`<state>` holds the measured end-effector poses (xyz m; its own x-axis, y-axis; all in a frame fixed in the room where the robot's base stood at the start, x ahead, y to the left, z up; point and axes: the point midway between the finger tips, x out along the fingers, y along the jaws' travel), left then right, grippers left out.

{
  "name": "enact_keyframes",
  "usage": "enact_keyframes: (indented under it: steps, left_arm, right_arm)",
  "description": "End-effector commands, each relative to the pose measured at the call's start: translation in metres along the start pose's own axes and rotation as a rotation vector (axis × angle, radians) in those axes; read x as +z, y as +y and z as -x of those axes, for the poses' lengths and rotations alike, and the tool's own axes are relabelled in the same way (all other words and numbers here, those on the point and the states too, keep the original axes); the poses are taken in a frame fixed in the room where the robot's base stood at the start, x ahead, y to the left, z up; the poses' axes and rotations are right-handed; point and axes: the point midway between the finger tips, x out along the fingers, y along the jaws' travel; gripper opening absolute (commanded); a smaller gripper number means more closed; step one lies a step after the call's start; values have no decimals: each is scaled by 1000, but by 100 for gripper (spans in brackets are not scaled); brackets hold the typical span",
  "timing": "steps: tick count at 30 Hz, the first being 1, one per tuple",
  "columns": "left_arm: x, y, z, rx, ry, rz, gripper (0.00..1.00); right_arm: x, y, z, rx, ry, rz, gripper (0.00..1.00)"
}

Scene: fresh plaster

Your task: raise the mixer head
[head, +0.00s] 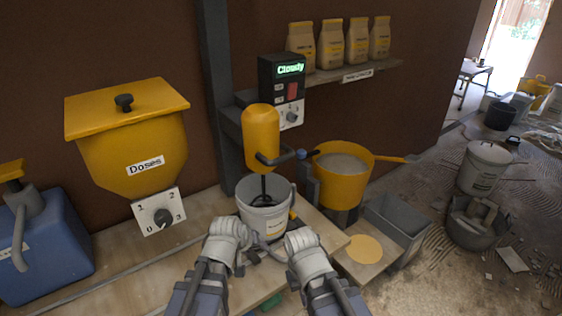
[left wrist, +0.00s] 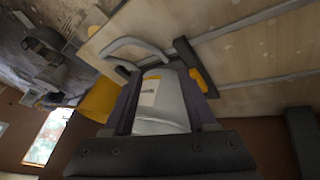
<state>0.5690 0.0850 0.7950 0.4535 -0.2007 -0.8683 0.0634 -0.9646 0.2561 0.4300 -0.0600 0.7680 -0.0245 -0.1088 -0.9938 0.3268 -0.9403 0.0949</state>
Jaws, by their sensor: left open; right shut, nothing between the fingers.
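The yellow mixer head (head: 262,132) is at the column, with its dark shaft reaching down into a grey bucket (head: 262,217). A dark lever (head: 280,158) with a blue knob (head: 301,154) sticks out to the right of the head. My left gripper (head: 246,243) is at the near left side of the bucket. In the left wrist view its open fingers stand either side of the bucket (left wrist: 160,100); contact cannot be told. My right gripper (head: 286,240) is shut and empty at the bucket's near right side, well below the lever. Its fingertips are partly hidden.
A control box (head: 282,85) showing "Cloudy" is behind the head. A yellow pot (head: 342,180) with a grey mix stands close right of the lever. A yellow "Doses" hopper (head: 130,140) and blue canister (head: 45,245) are left. Bags line the shelf (head: 350,72).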

Motion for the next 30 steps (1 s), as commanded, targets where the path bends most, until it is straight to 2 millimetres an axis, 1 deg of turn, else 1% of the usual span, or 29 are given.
enact_keyframes:
  steps: [1, 2, 5, 6, 8, 9, 11, 12, 15, 18, 21, 25, 30]
  left_arm:
    - [-10, 9, -5, 39, 58, 36, 57]
    - [-18, 16, -5, 68, 97, 61, 57]
    - [-49, 46, 1, 185, 247, 167, 57]
    - [-63, 60, 7, 243, 312, 220, 57]
    - [-84, 80, 19, 337, 412, 307, 57]
    - [-96, 93, 29, 403, 474, 369, 57]
    - [-114, 108, 47, 500, 564, 465, 57]
    - [-124, 116, 58, 563, 619, 529, 57]
    - [-143, 126, 85, 693, 727, 668, 57]
    - [-154, 129, 104, 782, 800, 768, 57]
    - [-160, 129, 117, 842, 849, 838, 57]
    - [-164, 128, 126, 882, 881, 886, 57]
    - [-165, 128, 128, 891, 888, 897, 57]
  right_arm:
    - [0, 0, -6, 0, 0, 0, 0]
    - [0, -1, -6, 0, 0, 0, 0]
    - [0, -1, -9, 0, 0, 0, 0]
    - [0, -1, -9, 0, 0, 0, 0]
    - [0, -1, -9, 0, 0, 0, 0]
    - [0, -1, -8, 0, 0, 0, 0]
    - [0, -1, -8, 0, 0, 0, 0]
    - [0, -1, -8, 0, 0, 0, 0]
    - [0, -1, -8, 0, 0, 0, 0]
    - [0, -1, -8, 0, 0, 0, 0]
    - [0, -1, -8, 0, 0, 0, 0]
    - [0, -1, -8, 0, 0, 0, 0]
    - [0, -1, -8, 0, 0, 0, 0]
